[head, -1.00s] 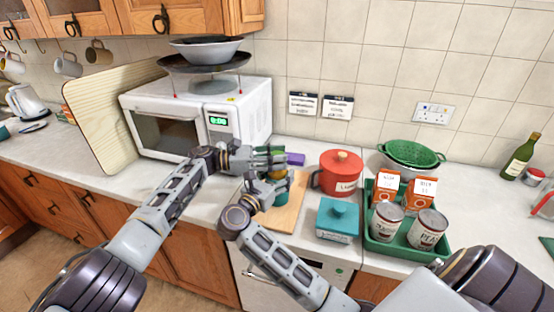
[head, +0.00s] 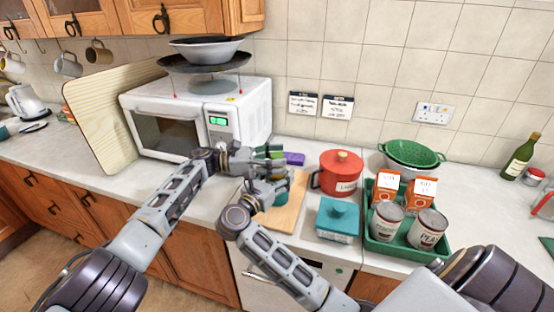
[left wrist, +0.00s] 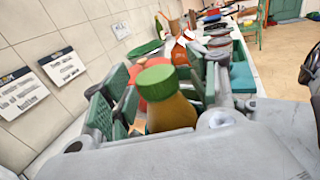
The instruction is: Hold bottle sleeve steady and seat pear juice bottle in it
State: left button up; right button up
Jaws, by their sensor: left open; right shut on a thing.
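The pear juice bottle (left wrist: 170,108) has a green cap and orange-yellow body. In the left wrist view it stands between the spread fingers of my left gripper (left wrist: 158,100), its lower part hidden. In the head view my left gripper (head: 268,158) is open by the cap at the worktop's back. My right gripper (head: 275,188) is just in front and lower, shut on a teal thing, seemingly the bottle sleeve (head: 291,179), mostly hidden by the fingers. How deep the bottle sits in it cannot be seen.
A wooden board (head: 289,212) lies under the grippers. A purple thing (head: 295,158) lies behind. A red pot (head: 338,173), teal box (head: 337,220) and green tray (head: 398,250) with cans and cartons stand to the right. The microwave (head: 180,115) is at the left.

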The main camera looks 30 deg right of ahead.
pick_arm(q)
jog(key=v, duration=1.1)
jog(key=shift+w+a, duration=0.2)
jog(key=shift+a, duration=0.15)
pick_arm(e)
jog(key=o, duration=1.1)
jog(key=shift+a, duration=0.15)
jog(key=shift+v, duration=5.9)
pick_arm(q)
jog(key=shift+r, duration=0.1)
notch_tip(320, 180, up, 9)
jog(key=p, duration=0.9)
pick_arm(e)
notch_tip(320, 180, up, 9)
jog(key=shift+r, duration=0.1)
pick_arm(q)
jog(key=shift+r+p, duration=0.5)
jog(key=shift+p, duration=0.05)
pick_arm(e)
jog(key=shift+r, duration=0.45)
